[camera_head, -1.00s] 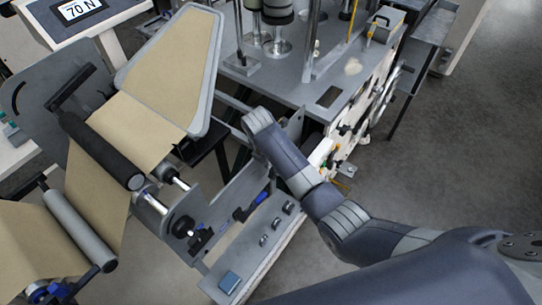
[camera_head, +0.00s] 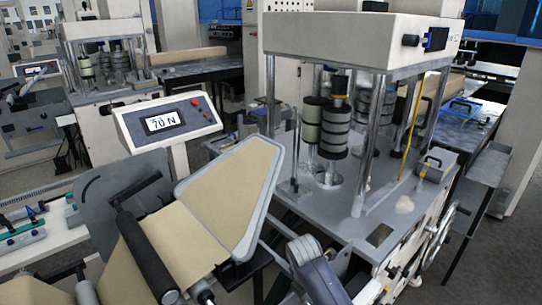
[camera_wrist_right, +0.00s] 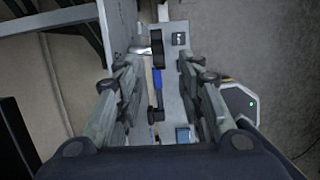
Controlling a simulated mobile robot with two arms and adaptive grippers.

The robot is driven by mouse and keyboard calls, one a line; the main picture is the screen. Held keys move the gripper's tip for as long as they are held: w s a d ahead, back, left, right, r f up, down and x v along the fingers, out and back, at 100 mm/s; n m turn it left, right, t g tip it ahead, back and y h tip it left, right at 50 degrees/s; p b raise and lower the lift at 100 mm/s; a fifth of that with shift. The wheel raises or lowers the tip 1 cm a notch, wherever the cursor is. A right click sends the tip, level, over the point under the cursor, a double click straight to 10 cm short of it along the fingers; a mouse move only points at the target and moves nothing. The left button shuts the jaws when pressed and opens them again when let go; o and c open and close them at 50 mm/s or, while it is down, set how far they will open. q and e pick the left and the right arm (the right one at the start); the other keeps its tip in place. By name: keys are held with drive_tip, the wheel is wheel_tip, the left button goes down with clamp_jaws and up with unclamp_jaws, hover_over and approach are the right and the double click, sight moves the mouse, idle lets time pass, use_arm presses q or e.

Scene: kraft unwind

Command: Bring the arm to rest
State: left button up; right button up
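My right arm (camera_head: 316,272) shows at the bottom of the head view, beside the kraft paper machine; its gripper is outside that view. In the right wrist view my right gripper (camera_wrist_right: 159,64) has its two fingers spread wide with nothing held between them. Beyond the fingers lies a grey machine plate with a blue-handled part (camera_wrist_right: 157,80) and a small blue block (camera_wrist_right: 183,134). I cannot tell the exact distance to them. My left arm and gripper are in neither view.
A brown paper web (camera_head: 180,238) runs over a dark roller (camera_head: 146,255) at lower left. A display reading 70 N (camera_head: 165,122) stands behind. A press with metal columns (camera_head: 372,145) fills the right. Open floor (camera_head: 492,265) lies at far right.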

drive_tip(key=s+f+m+y, duration=0.1)
drive_tip(key=s+f+m, duration=0.3)
drive_tip(key=s+m, duration=0.3)
drive_tip(key=s+d+r+m+t+y, duration=0.1)
drive_tip(key=s+d+r+m, duration=0.1)
drive_tip(key=s+m, duration=0.45)
drive_tip(key=s+d+r+m, duration=0.2)
drive_tip(key=s+m, duration=0.2)
drive_tip(key=s, duration=0.5)
drive_tip(key=s+d+r+m+t+y, duration=0.1)
drive_tip(key=s+d+r+m, duration=0.1)
drive_tip(key=s+m, duration=0.5)
wheel_tip(320, 180, down, 37)
drive_tip(key=s+n+g+b, duration=0.2)
drive_tip(key=s+b, duration=0.1)
drive_tip(key=b, duration=0.5)
drive_tip(key=s+d+f+b, duration=0.1)
drive_tip(key=s+f+b, duration=0.2)
drive_tip(key=s+f, duration=0.5)
drive_tip(key=s+d+f+b, duration=0.1)
drive_tip(key=s+f+b, duration=0.2)
drive_tip(key=s+f, duration=0.5)
wheel_tip(320, 180, down, 4)
drive_tip(key=shift+d+f+g+h, duration=0.25)
drive_tip(key=shift+d+g+h, duration=0.05)
drive_tip(key=shift+g, duration=0.1)
